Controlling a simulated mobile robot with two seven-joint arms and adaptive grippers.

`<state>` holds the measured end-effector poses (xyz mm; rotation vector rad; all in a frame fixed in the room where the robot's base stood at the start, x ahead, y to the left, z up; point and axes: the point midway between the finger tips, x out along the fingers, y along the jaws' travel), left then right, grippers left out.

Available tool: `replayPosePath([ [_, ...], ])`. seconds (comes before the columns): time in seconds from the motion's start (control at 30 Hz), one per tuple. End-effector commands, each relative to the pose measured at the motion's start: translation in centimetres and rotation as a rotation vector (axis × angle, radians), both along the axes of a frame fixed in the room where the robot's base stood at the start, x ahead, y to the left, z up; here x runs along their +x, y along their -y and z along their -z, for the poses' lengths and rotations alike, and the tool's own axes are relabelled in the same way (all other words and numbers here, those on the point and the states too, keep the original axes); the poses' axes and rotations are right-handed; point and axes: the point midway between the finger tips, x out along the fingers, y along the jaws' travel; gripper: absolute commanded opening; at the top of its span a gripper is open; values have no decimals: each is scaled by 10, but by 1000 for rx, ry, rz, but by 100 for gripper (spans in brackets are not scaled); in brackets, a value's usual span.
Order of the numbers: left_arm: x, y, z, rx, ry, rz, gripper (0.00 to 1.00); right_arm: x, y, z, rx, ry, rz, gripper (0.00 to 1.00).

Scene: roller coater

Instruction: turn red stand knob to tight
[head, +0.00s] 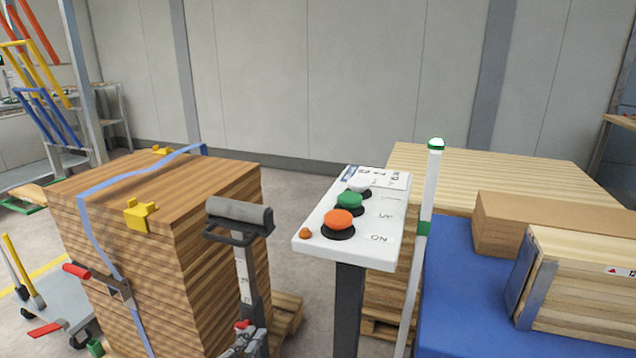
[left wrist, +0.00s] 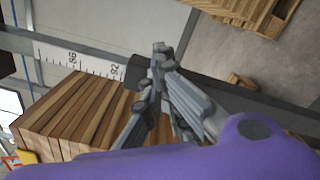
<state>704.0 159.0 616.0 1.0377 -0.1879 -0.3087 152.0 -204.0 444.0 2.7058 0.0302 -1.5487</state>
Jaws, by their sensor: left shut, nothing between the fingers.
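The stand is a dark post (head: 244,282) with a pale number scale and a grey roller head (head: 240,212) on top. The red knob (head: 241,325) shows as a small red spot low on the post, partly covered by my left gripper (head: 246,343), so its turn position cannot be read. In the left wrist view my left gripper (left wrist: 161,50) is shut and empty, its fingertips close to the post with its scale (left wrist: 85,63). I cannot tell whether they touch the knob; no red of it shows there. My right gripper is not in view.
A strapped wood stack (head: 215,265) stands close on the left. A white button panel (head: 385,235) on a dark post stands close on the right. Beyond it are a white pole (head: 428,190) and a blue-topped surface (head: 455,290) with boxes. Some floor is free behind the stand.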

Motion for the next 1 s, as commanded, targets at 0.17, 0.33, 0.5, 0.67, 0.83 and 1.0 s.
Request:
replayPosePath([
  [0.17, -2, 2, 8, 0, -5, 2, 0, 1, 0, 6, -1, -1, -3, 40],
  [0.33, -3, 3, 13, 1, -8, 2, 0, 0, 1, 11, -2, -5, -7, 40],
  [0.5, -3, 3, 14, 0, -10, 2, 0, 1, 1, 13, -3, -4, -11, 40],
  [0.67, -3, 2, 15, 1, -10, 1, 0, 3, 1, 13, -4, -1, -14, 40],
  [0.83, -3, 2, 15, 1, -10, 1, 0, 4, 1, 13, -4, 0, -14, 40],
  [1.0, -5, 6, 14, 0, -11, 1, 0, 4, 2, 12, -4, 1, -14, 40],
])
